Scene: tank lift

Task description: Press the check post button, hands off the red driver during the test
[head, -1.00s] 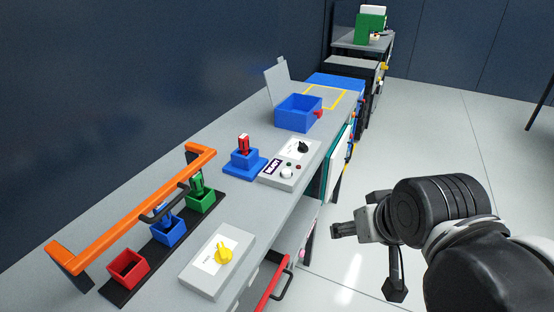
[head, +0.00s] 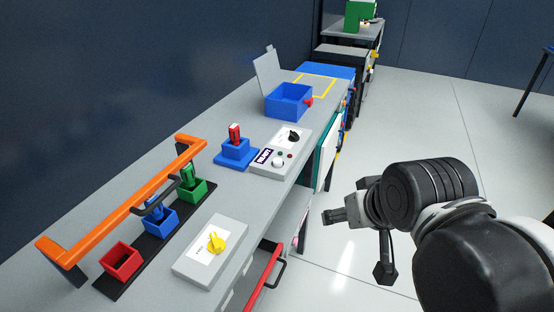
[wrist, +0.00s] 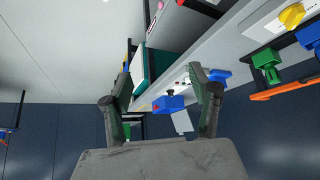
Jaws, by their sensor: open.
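The red driver (head: 235,133) stands upright in a blue holder (head: 236,153) on the bench. The label is too small to read. My gripper (head: 354,243) is open and empty, out over the floor to the right of the bench, apart from the box and the driver. In the wrist view its spread fingers (wrist: 160,85) frame the bench at a distance.
An orange rail (head: 125,200) runs beside a black rack with an empty red socket (head: 121,262) and blue and green drivers in sockets. A yellow knob (head: 216,243) sits on a nearer box. A blue bin (head: 288,103) stands farther back. Floor right of the bench is clear.

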